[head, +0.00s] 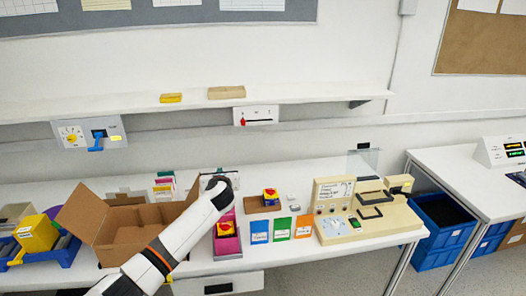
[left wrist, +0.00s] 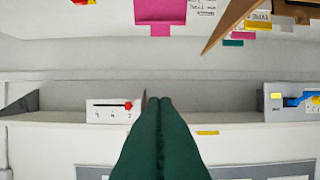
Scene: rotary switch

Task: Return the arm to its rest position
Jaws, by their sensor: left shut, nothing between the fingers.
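My left arm reaches up from the bottom of the head view over the table, and its gripper (head: 219,182) is near the middle, by the open cardboard box. In the left wrist view its two dark green fingers (left wrist: 159,103) lie together with nothing between them. A wall panel (head: 70,136) with a yellow rotary knob and a blue lever (head: 97,141) is up and left of the gripper, apart from it. The blue lever also shows at the right edge of the left wrist view (left wrist: 303,99). My right gripper is not in view.
The cardboard box (head: 121,234) stands beside my arm. A pink bin (head: 228,244), colored cards and a beige device (head: 372,225) are to the right. A slider panel (head: 256,116) hangs under the wall shelf (head: 320,94). A blue crate (head: 436,249) is on the floor.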

